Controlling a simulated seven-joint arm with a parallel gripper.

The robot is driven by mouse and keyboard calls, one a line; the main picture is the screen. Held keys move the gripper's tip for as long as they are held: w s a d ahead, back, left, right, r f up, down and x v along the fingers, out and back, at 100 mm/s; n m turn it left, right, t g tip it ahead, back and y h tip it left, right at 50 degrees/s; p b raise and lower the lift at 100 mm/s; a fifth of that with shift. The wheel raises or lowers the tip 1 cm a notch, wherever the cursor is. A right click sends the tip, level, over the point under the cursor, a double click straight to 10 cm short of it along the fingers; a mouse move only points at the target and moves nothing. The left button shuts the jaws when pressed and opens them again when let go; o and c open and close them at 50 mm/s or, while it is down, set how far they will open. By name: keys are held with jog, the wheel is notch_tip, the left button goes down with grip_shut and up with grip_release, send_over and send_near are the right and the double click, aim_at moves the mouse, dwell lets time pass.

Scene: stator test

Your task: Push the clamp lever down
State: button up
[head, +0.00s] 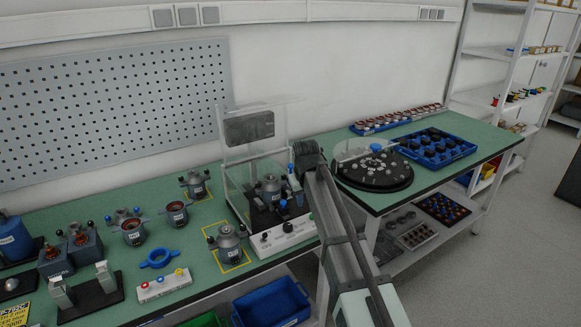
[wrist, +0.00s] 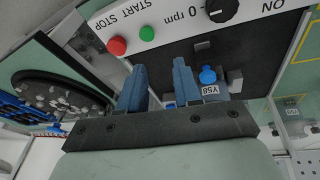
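The test station stands at the bench's front edge, with a white control box (head: 284,236) and a dark stator unit (head: 271,188) on its black base. Blue-knobbed parts show beside the stator, the upper knob (head: 291,168) close to my gripper. In the wrist view a blue knob (wrist: 207,75) sits just right of the right finger, above a part labelled Y58 (wrist: 211,90); I cannot tell for sure that it is the clamp lever's. My gripper (wrist: 160,78) has its two blue fingers apart with nothing clearly held between them. In the head view the fingertips are mostly hidden by the arm.
The control box's red button (wrist: 117,45), green button (wrist: 147,34) and black dial (wrist: 222,9) are near the fingers. A round black tray (head: 372,172) lies to the right. Other stators (head: 228,240) stand left.

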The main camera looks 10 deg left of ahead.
jog(key=t+y, duration=0.1)
send_near(291, 164)
jog(key=x, duration=1.1)
grip_shut()
dwell(0.4)
